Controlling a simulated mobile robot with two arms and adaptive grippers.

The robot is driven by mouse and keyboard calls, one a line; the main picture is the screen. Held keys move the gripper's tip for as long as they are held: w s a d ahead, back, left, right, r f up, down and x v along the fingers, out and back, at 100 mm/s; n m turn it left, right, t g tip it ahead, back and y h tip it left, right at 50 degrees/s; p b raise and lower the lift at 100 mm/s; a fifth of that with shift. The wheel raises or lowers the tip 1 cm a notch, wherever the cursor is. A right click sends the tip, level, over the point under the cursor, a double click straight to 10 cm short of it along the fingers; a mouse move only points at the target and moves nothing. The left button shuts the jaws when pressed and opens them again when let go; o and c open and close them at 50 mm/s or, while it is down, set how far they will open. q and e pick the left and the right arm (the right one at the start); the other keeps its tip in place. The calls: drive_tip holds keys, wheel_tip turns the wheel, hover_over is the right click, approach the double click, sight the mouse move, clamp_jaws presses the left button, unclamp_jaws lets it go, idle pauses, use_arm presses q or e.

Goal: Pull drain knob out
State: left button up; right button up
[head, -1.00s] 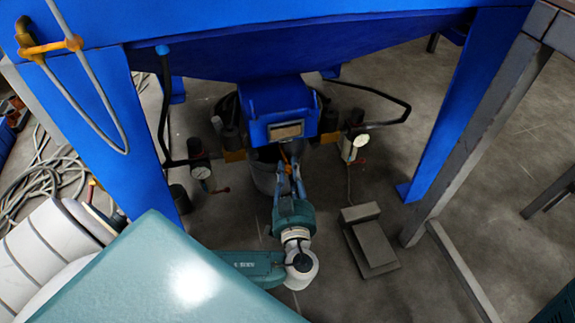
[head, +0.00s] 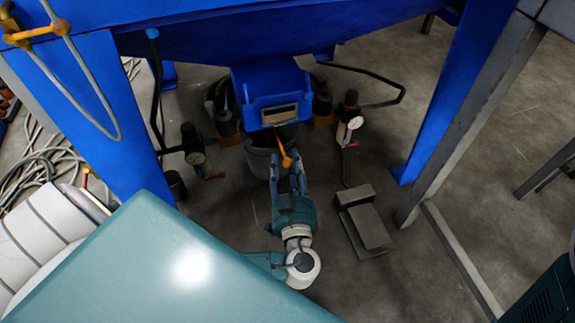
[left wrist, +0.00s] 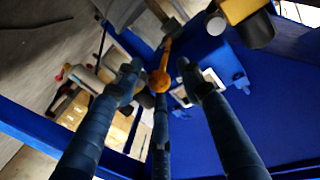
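The drain knob is an orange ball (head: 287,162) on an orange rod, under the outlet of the blue hopper. In the left wrist view the ball (left wrist: 160,82) hangs between my fingers, with its rod running up from it. My left gripper (head: 287,168) has its two fingers spread below the outlet, on either side of the ball. Nothing is held. My right gripper is not in view.
The blue outlet box (head: 273,96) is just above the knob. Gauges (head: 193,145) and (head: 350,118) with red handles stand on both sides. A grey pedal-like block (head: 364,222) is on the floor at right. A grey bucket (head: 260,158) is behind the fingers.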

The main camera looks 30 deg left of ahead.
use_arm(q)
wheel_tip(320, 180, up, 10)
drive_tip(key=shift+f, duration=0.25)
